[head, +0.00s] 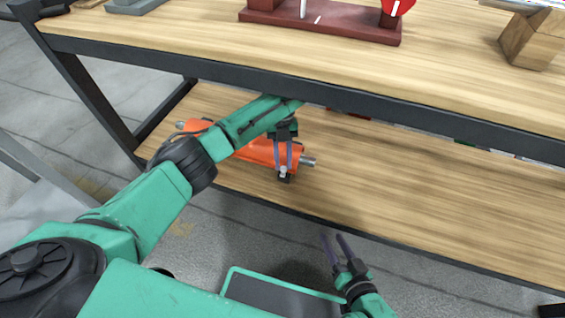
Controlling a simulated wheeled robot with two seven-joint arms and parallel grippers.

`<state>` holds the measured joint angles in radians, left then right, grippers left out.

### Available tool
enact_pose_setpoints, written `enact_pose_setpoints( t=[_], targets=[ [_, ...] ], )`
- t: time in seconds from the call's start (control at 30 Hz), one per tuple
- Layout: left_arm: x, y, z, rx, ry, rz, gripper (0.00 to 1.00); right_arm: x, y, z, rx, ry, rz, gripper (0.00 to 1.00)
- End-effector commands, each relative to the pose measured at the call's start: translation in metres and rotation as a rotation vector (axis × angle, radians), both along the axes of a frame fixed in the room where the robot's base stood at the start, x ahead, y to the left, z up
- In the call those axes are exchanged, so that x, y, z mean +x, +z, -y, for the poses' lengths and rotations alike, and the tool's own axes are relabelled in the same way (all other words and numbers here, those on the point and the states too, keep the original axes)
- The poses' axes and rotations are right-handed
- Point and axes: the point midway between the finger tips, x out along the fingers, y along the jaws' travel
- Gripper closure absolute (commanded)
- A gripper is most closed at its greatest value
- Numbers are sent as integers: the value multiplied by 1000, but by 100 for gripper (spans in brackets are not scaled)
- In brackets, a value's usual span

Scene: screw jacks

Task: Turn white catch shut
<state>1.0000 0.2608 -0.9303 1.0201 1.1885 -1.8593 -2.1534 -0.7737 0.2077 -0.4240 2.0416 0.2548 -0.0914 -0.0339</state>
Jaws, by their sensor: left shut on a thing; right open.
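My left gripper (283,157) reaches down over the lower shelf, in front of an orange cylindrical jack body (258,150). Its fingers are shut on a small white piece (283,170) with a dark lower part, which looks like the white catch. The fingers hide much of the piece, so its turn angle cannot be told. The jack lies on its side, with a silver rod end (308,161) to the right; my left arm covers part of it. My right gripper (333,237) is open and empty, in front of the shelf's front edge.
The lower shelf (420,195) is clear to the right. The upper tabletop (170,35) with its dark front rail overhangs the jack. On top stand a dark red base (320,25) and a wooden block (532,40). A dark table leg (90,90) stands at left.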

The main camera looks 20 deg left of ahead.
Motion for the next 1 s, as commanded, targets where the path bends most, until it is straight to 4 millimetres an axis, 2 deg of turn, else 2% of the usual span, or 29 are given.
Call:
enact_pose_setpoints(
  t=[0.23, 0.67, 0.7, 1.0],
  targets=[
    [1, 0, 0, 1, -57, 2, 100, 1, -3, -1, 9, -6, 10, 50],
    [1, 0, 0, 0, -64, 2, 100, 1, -3, -1, 9, -6, 10, 50],
    [1, 0, 0, 1, -64, 3, 61, 1, -3, -1, 9, -6, 10, 50],
    [1, 1, 0, 0, -64, 2, 61, 1, -3, -1, 9, -7, 10, 50]
  ],
)
